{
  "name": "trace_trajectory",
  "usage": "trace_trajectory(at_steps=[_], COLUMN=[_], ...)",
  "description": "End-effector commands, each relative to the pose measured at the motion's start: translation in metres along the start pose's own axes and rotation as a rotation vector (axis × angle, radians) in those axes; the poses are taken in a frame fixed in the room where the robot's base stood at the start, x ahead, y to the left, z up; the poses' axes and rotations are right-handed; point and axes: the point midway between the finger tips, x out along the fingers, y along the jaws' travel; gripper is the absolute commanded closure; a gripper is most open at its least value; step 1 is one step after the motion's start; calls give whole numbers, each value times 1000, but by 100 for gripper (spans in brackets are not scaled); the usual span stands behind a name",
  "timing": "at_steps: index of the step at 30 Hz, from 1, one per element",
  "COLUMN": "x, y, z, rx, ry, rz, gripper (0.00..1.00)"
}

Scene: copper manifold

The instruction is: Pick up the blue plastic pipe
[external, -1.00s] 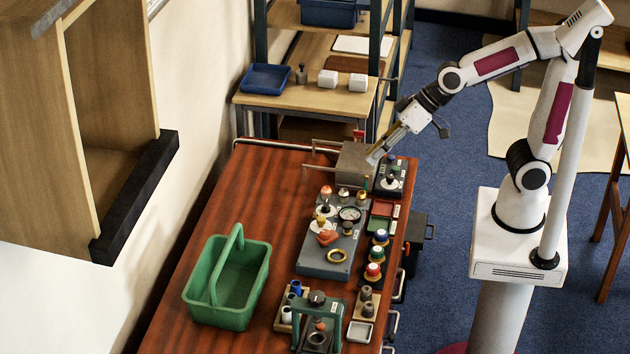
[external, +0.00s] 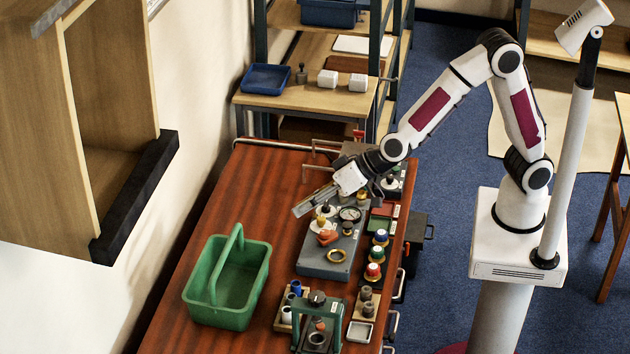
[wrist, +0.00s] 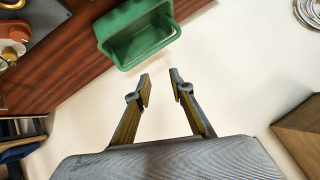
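The blue plastic pipe (external: 296,287) is a small blue cylinder standing upright in a wooden holder (external: 279,322) near the front of the bench, in the external view. A white piece (external: 286,314) stands in the same holder. My gripper (external: 299,211) is above the bench, behind and higher than the blue pipe, and points to the left. In the wrist view my gripper (wrist: 162,87) is open, with nothing between its fingers. The blue pipe does not show in the wrist view.
A green basket (external: 258,290) stands left of the holder; it also shows in the wrist view (wrist: 170,38). A green-framed press (external: 336,325) stands close to the holder's right. A grey fixture (external: 318,262) with several fittings lies behind. Bare bench lies behind the basket.

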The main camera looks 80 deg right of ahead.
Motion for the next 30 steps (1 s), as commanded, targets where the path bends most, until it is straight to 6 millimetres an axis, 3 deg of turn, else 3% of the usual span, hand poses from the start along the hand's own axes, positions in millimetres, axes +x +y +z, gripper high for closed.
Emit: trace_trajectory(at_steps=[15, 30], x=[85, 132], y=[1, 32], z=[61, 141], rx=[22, -31], ry=[110, 243], rz=[142, 333], gripper=[78, 78])
